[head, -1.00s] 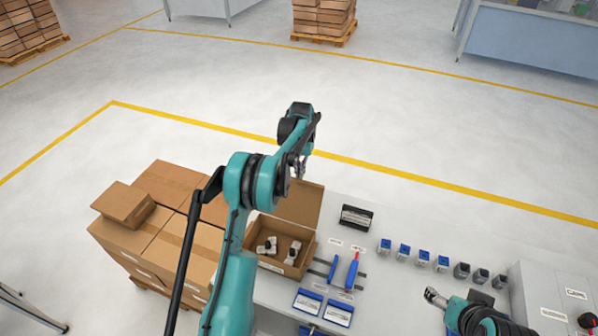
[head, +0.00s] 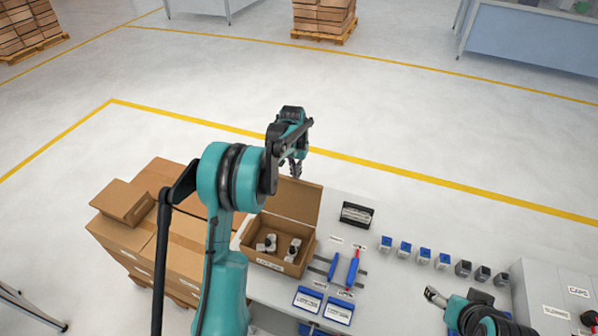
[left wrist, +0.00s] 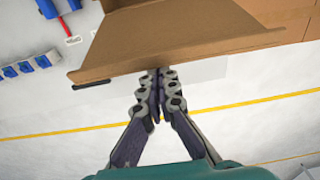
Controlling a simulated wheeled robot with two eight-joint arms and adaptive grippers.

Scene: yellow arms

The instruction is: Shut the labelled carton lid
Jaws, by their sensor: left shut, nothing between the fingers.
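The labelled carton (head: 265,255) stands open on the grey table, with a white label on its front and several grey-white parts inside. Its lid (head: 295,202) stands up at the back edge. My left gripper (head: 294,174) is shut and empty, above and behind the lid's top edge. In the left wrist view my left gripper (left wrist: 157,75) has its fingertips at the edge of the brown lid (left wrist: 170,35); I cannot tell whether they touch. My right gripper (head: 432,293) is over the table at the lower right; its finger state is too small to tell.
Stacked cartons (head: 170,240) stand left of the table. Blue and red-handled tools (head: 352,268), a black holder (head: 357,215) and a row of small blue and dark blocks (head: 422,255) lie to the right.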

